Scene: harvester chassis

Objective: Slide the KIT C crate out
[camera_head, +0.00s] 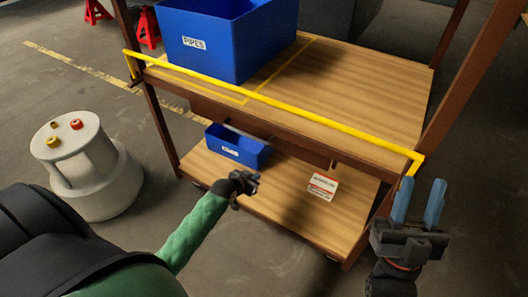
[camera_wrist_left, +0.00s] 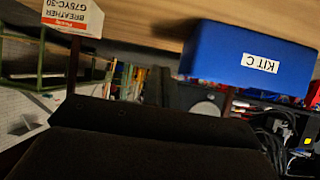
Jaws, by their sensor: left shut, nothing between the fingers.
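The small blue KIT C crate (camera_head: 236,151) sits on the lower wooden shelf, toward its left part, with a white label on its front. In the left wrist view the crate (camera_wrist_left: 225,60) appears upside down, its KIT C label readable. My left gripper (camera_head: 248,183) is shut and empty, in front of the crate and apart from it. My right gripper (camera_head: 419,196), with blue fingers, is open and empty near the right front corner of the shelf unit.
A large blue PIPES crate (camera_head: 215,62) stands on the upper shelf (camera_head: 365,95), which has a yellow front edge. A round white stool (camera_head: 90,170) stands left.

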